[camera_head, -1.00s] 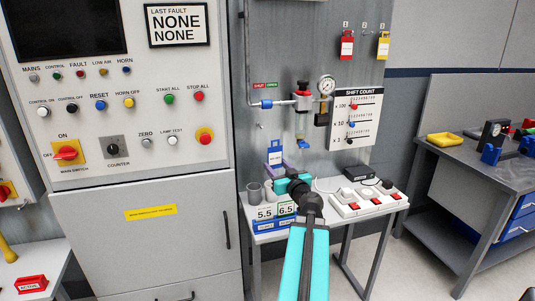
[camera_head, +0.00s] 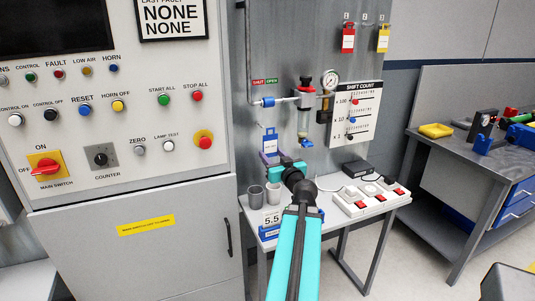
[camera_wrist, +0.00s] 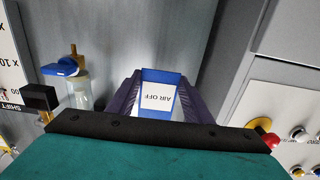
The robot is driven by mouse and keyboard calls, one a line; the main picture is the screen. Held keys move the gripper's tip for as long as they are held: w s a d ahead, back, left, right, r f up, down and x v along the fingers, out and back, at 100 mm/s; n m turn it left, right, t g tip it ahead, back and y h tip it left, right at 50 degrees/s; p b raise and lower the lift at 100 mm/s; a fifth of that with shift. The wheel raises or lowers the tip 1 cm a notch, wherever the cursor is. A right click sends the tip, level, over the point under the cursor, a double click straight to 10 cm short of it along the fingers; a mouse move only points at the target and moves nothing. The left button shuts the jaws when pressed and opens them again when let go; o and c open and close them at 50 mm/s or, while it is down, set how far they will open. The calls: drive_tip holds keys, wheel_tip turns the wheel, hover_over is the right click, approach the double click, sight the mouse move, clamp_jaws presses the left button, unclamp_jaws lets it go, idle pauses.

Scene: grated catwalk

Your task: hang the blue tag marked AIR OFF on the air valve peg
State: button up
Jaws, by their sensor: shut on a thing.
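My gripper (camera_head: 271,156) is shut on the blue tag (camera_head: 269,141). The tag stands up out of the jaws in front of the grey panel. In the wrist view the tag (camera_wrist: 157,97) sits between my gripper's two dark fingers (camera_wrist: 157,88), and its white label reads AIR OFF upside down. The air valve (camera_head: 267,102) with a blue handle is on a pipe above the tag, under a red and green SHUT/OPEN sign. A small peg (camera_head: 260,124) is faint on the panel just above the tag's top. I cannot tell the gap between tag and peg.
A clear bowl with a blue tap (camera_wrist: 63,68) hangs right of the tag in the head view. The SHIFT COUNT board (camera_head: 354,112) is further right. A small table (camera_head: 333,222) below holds cups and a switch strip. A cabinet stands left.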

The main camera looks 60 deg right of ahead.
drive_tip(key=shift+w, duration=0.1)
drive_tip(key=shift+w+d, duration=0.15)
drive_tip(key=shift+d, duration=0.05)
idle(0.4)
drive_tip(key=shift+w+d+p, duration=0.25)
drive_tip(key=shift+w+p, duration=0.1)
drive_tip(key=shift+p, duration=0.1)
drive_tip(key=shift+f+p+x, duration=0.15)
drive_tip(key=shift+p+x, duration=0.9)
drive_tip(key=shift+x, duration=0.6)
drive_tip(key=shift+f+p+x, duration=0.15)
drive_tip(key=shift+p+x, duration=0.85)
drive_tip(key=shift+x, duration=0.6)
drive_tip(key=shift+w+d+p, duration=0.4)
drive_tip(key=shift+w, duration=0.15)
drive_tip(key=shift+c, duration=0.7)
drive_tip(key=shift+w+d+f+b, duration=0.15)
drive_tip(key=shift+f+b, duration=0.1)
drive_tip(key=shift+b, duration=0.4)
drive_tip(key=shift+w+d+f+b, duration=0.2)
drive_tip(key=shift+w+f+b, duration=0.1)
drive_tip(key=shift+b, duration=1.15)
